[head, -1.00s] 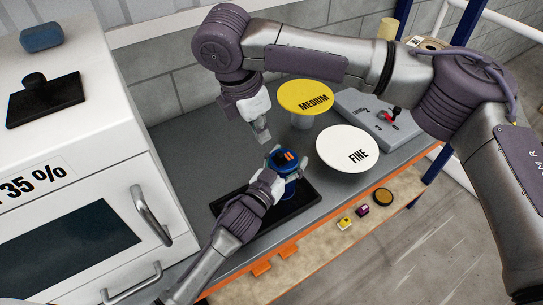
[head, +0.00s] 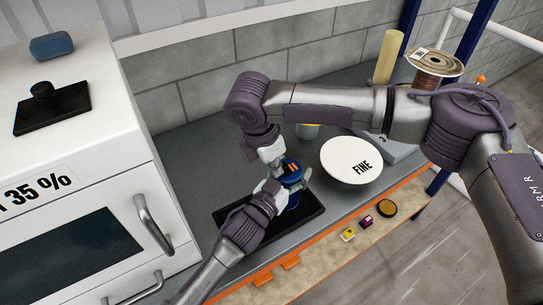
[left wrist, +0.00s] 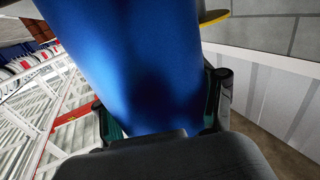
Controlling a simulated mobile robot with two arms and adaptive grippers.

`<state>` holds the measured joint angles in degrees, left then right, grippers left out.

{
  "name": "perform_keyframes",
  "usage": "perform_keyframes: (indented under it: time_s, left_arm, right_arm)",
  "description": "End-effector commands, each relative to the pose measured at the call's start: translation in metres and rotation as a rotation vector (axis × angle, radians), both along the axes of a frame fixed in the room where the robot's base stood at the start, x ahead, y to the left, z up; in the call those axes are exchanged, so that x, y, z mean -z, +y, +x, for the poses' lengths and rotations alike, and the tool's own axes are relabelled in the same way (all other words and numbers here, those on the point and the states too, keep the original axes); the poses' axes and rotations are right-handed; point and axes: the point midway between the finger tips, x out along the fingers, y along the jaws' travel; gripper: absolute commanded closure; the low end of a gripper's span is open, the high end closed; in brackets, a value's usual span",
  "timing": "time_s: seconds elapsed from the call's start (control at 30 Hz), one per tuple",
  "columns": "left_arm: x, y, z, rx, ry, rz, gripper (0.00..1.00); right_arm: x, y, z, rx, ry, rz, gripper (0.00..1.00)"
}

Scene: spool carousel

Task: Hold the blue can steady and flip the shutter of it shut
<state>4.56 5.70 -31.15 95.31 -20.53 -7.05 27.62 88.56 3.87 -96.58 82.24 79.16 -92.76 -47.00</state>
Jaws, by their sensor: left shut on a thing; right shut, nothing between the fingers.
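The blue can (head: 293,198) stands upright over a black tray (head: 317,212). A small orange patch shows on its dark blue top (head: 292,167); I cannot tell from here how the shutter stands. My left gripper (head: 284,187) is shut around the can's side from the front left. In the left wrist view the can's blue wall (left wrist: 130,60) fills the middle between the two fingers (left wrist: 165,112). My right gripper (head: 277,167) is shut and empty, pointing down at the left edge of the can's top; whether it touches is unclear.
A white cabinet with a handle (head: 152,222) is at left. Small items (head: 366,222) lie on the lower shelf.

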Motion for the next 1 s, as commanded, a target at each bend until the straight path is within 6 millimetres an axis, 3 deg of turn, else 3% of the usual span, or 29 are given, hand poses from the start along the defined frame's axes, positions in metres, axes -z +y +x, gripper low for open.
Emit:
perform_keyframes:
  time_s: [0.43, 0.7, 1.0]
  left_arm:
    - [0.001, 0.0, 0.0, 0.0, 0.001, 0.0, 0.76]
    - [0.001, 0.0, 0.0, 0.0, 0.001, 0.0, 0.76]
    - [0.001, 0.001, 0.0, -0.001, 0.002, 0.001, 0.76]
  right_arm:
    - [0.005, -0.002, 0.001, 0.001, 0.001, 0.0, 1.0]
    - [0.006, -0.026, 0.018, 0.003, 0.002, 0.0, 1.0]
    - [0.005, -0.027, 0.019, 0.003, -0.001, -0.003, 1.0]
